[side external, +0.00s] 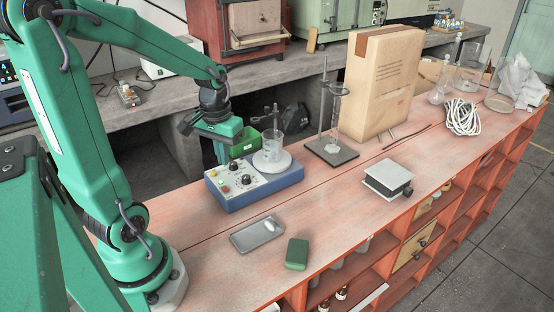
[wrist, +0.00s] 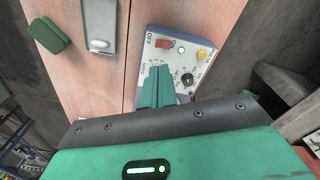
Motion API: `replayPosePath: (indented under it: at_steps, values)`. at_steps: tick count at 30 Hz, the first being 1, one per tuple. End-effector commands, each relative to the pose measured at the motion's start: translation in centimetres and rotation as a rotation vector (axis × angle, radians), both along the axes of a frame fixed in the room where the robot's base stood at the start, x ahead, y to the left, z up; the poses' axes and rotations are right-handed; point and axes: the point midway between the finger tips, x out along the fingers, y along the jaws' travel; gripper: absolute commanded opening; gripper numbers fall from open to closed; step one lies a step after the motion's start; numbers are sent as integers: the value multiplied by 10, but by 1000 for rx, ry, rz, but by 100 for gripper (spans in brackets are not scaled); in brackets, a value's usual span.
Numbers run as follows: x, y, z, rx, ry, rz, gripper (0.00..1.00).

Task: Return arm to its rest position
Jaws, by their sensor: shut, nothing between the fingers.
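My arm is green and stands on the left of the bench in the side external view. My gripper (side external: 221,160) hangs fingers-down above the back left part of the blue stirrer box (side external: 262,196). In the wrist view my gripper (wrist: 158,70) shows its two green fingers pressed together with nothing between them. The fingers overlap the white control panel (wrist: 180,42) of the box, which has a red switch, a green light, a yellow button and a black knob. I cannot tell how far the fingertips are from the panel.
A glass beaker (side external: 272,147) stands on the stirrer's round plate. A grey tray (side external: 243,241) holding a small white piece (side external: 269,226) and a green block (side external: 297,253) lie in front. A rod stand (side external: 344,155) and cardboard box (side external: 376,90) are to the right.

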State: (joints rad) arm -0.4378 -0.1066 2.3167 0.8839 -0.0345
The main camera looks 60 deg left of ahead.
Motion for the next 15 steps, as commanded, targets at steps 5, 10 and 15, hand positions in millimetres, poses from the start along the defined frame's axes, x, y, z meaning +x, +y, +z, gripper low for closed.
replayPosePath:
  at_steps: [5,10,15]
  values:
    - [0,-25,23,32,-75,-86,0]
    - [-4,-51,46,60,-158,-178,0]
    - [-12,-76,66,82,-243,-269,0]
